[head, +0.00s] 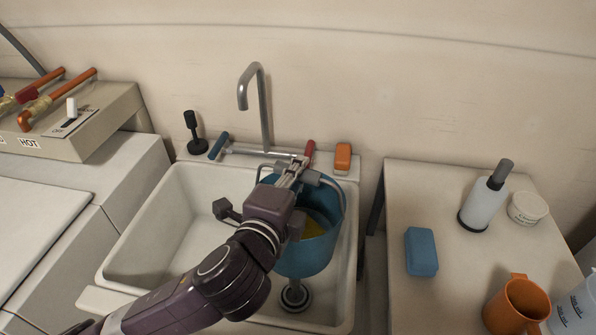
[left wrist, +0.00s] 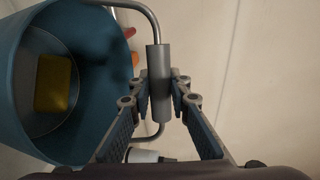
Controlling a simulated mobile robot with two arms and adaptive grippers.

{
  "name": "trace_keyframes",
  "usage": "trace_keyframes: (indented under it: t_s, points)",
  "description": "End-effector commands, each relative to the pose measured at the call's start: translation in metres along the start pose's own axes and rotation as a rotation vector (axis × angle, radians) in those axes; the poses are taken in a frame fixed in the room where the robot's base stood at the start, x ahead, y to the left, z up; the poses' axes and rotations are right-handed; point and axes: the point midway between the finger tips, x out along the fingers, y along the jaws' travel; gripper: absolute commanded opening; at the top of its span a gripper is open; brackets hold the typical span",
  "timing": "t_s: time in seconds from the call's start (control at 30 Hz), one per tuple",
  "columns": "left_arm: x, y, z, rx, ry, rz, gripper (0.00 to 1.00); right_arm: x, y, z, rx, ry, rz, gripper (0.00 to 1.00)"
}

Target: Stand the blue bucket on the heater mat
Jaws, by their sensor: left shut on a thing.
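The blue bucket (head: 306,250) is in the white sink in the head view, below the faucet and above the drain. In the left wrist view the bucket (left wrist: 22,125) fills the left side, with a yellow block (left wrist: 53,83) inside it. My left gripper (head: 292,172) is shut on the bucket's handle; the grey handle grip (left wrist: 159,85) shows between its fingers in the left wrist view. Whether the bucket touches the sink floor is hard to tell. I see no heater mat. My right gripper is not in view.
The sink (head: 182,220) has a tall faucet (head: 262,100) behind it and an orange sponge (head: 342,157) on its rim. The right table (head: 440,195) holds a blue block (head: 421,251), a pump bottle (head: 484,200), a white tub (head: 527,208) and an orange mug (head: 516,306).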

Motion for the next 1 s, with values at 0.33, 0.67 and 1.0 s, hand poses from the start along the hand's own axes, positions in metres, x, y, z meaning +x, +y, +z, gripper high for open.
trace_keyframes:
  t_s: [0.33,0.67,1.0]
  points:
    - [-0.001,-0.009,0.0,-0.001,0.001,-0.012,0.0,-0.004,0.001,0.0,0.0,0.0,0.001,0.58]
    - [-0.01,-0.006,0.002,-0.001,0.001,-0.01,0.0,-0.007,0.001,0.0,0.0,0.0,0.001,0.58]
    - [-0.027,-0.004,0.004,-0.001,0.001,-0.011,0.0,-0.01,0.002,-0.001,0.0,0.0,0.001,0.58]
